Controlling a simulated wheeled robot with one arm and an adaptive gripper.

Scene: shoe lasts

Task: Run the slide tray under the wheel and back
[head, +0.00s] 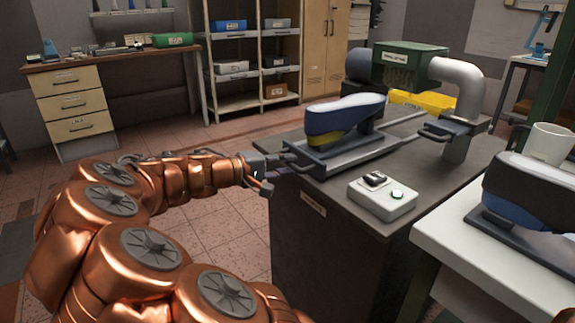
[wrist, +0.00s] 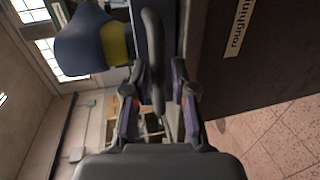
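The slide tray (head: 322,163) is a grey plate on rails on top of the dark cabinet, with a blue and yellow shoe-shaped piece (head: 345,118) on it. The piece also shows at the upper left of the wrist view (wrist: 85,42). The tray's looped handle (wrist: 154,60) points toward my gripper (head: 275,166). In the wrist view my gripper (wrist: 163,84) has its fingers apart, one on each side of the handle bar, with gaps visible. The wheel's green housing (head: 408,65) stands at the far end of the rails; the wheel itself is not clearly visible.
A grey duct pipe (head: 466,90) and a yellow bin (head: 424,101) are by the housing. A white table (head: 455,240) at right holds another blue shoe piece (head: 530,190) and a mug (head: 549,143).

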